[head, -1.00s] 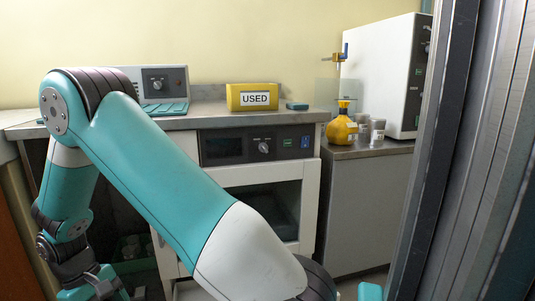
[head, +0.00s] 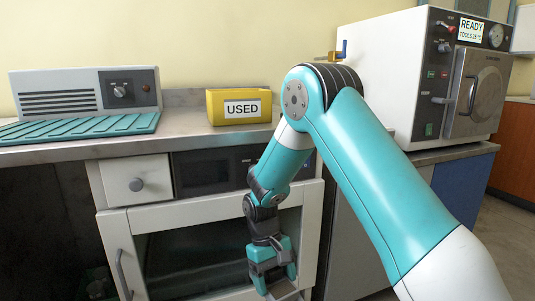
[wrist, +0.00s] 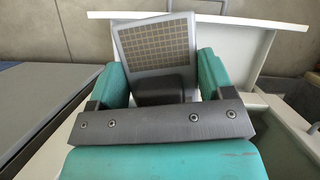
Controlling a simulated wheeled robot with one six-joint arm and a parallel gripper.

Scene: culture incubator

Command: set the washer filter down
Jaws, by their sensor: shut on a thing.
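The washer filter (wrist: 157,45) is a flat, pale-framed panel with a beige grid, shown in the wrist view. My gripper (wrist: 162,78) is shut on its dark lower part, with a teal finger on each side. The filter stands out beyond the fingers, slightly tilted in the picture. In the head view my gripper (head: 274,274) hangs low in front of the white cabinet with the glass front (head: 205,255). Only a small grey edge shows under it there, at the picture's bottom.
A yellow USED box (head: 239,106), a grey instrument (head: 85,92) and a teal ribbed mat (head: 80,128) are on the counter. A white READY machine (head: 425,75) stands right.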

